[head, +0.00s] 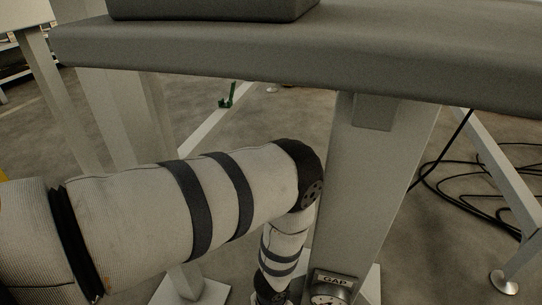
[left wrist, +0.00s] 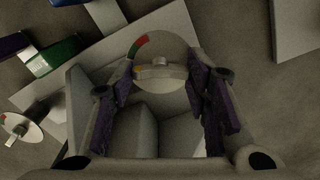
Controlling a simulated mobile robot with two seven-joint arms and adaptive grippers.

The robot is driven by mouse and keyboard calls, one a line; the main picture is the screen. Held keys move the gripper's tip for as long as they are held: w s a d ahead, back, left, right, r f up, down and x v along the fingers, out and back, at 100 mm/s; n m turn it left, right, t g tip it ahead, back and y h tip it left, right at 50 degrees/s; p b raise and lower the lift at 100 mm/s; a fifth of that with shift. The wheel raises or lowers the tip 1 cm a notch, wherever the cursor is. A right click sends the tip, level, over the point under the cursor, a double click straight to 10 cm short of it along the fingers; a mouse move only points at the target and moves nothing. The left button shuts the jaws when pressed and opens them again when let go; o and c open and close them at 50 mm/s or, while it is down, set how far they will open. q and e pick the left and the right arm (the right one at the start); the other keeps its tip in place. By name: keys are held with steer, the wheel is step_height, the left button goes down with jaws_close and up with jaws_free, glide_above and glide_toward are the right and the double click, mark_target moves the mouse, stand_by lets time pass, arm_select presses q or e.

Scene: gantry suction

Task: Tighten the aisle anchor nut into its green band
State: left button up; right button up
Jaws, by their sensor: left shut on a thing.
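The anchor nut (left wrist: 158,72) is a pale, bar-like piece at the centre of a round dial (left wrist: 165,48) in the left wrist view. The dial has a red and a green band at its upper left. My left gripper (left wrist: 160,78) has a purple-padded finger on each side of the nut and is shut on it. My right gripper is in neither view.
A grey padded top (head: 300,55) overhangs my arm. Black cables (head: 470,180) lie at right. A second dial (left wrist: 18,129) and a green block (left wrist: 52,57) are left of my gripper.

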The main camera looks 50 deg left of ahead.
arm_select(q)
steer(key=m, duration=0.3)
steer(key=o, duration=1.2)
steer(key=shift+s, duration=0.1)
steer(key=shift+c, duration=0.2)
